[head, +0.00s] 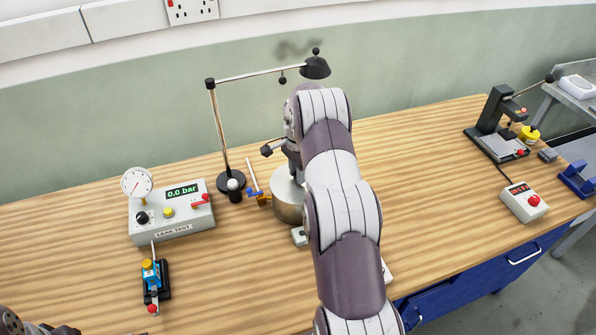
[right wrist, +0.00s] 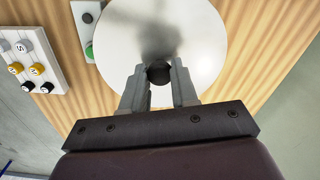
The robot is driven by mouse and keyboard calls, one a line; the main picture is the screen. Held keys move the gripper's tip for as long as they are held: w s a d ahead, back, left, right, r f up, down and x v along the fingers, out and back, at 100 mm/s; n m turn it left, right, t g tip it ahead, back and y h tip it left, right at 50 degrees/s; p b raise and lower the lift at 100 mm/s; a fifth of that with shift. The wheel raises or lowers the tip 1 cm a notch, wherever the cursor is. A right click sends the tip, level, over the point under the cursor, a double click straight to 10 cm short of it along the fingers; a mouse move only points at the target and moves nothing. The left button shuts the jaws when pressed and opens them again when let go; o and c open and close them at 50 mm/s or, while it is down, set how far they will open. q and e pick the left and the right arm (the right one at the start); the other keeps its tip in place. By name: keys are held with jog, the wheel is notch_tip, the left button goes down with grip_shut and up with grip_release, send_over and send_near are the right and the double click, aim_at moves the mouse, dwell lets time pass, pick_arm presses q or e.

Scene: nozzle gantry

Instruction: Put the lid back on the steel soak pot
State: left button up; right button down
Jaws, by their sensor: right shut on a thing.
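The steel soak pot (head: 289,203) stands on the bench left of my right forearm, partly hidden by it. In the right wrist view, the lid (right wrist: 200,35) is a pale round disc with a black knob (right wrist: 158,73) in its middle. My right gripper (right wrist: 159,80) is shut on this knob, one finger on each side. In the head view my arm hides the fingertips and most of the lid. I cannot tell whether the lid touches the pot rim. Only a dark part of my left arm shows at the bottom left corner; its fingers are out of view.
A lamp (head: 225,130) with a bent arm stands just left of the pot. A leak test box (head: 172,213) and small valve fixture (head: 155,280) are farther left. A press (head: 497,125) and red-button box (head: 524,202) stand right.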

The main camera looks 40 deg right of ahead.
dwell(0.3)
jog(key=shift+c, duration=1.5)
grip_release()
jog(key=shift+r+p, duration=2.3)
jog(key=shift+r, duration=1.2)
grip_shut()
jog(key=shift+f, duration=0.15)
jog(key=shift+f+b, duration=1.65)
jog(key=shift+f, duration=0.85)
jog(key=shift+f, duration=0.1)
